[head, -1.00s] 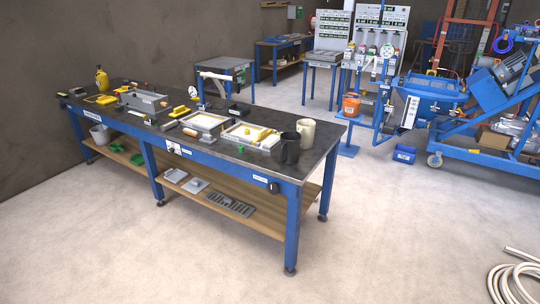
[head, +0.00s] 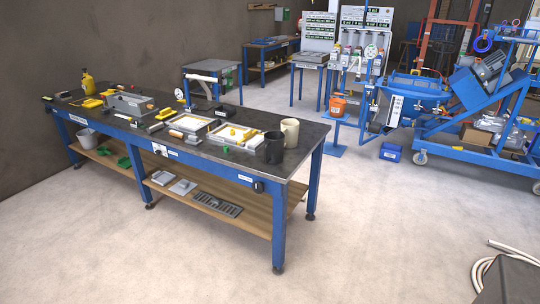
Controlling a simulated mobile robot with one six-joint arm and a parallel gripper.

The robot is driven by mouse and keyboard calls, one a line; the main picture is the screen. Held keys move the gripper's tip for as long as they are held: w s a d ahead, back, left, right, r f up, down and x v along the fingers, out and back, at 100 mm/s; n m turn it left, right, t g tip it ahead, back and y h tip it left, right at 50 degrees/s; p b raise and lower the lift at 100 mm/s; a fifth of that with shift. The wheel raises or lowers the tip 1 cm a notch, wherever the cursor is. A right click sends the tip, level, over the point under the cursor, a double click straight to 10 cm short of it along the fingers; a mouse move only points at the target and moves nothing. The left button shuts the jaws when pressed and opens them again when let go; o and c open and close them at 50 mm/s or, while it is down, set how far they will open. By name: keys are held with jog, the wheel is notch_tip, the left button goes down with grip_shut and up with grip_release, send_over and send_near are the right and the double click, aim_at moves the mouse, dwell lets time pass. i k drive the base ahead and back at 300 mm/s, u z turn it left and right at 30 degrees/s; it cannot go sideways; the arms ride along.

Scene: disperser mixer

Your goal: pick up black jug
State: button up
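The black jug (head: 273,148) stands upright on the dark top of the long blue workbench (head: 290,165), near its right end. A cream jug (head: 290,132) stands close behind it and to its right. A tray with yellow items lies to the left of the black jug. My gripper is not in view, and nothing in view touches the black jug.
Open floor (head: 390,220) lies in front and to the right of the bench. A coiled pale hose (head: 483,267) lies at the lower right. A blue bin (head: 391,152) and a wheeled blue machine (head: 470,150) stand at the back right.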

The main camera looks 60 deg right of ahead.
aim_at(274, 141)
jog(key=z, duration=0.05)
jog(key=i, duration=1)
jog(key=u, duration=0.15)
jog(key=k, duration=0.95)
jog(key=z, duration=0.15)
jog(key=i, duration=0.6)
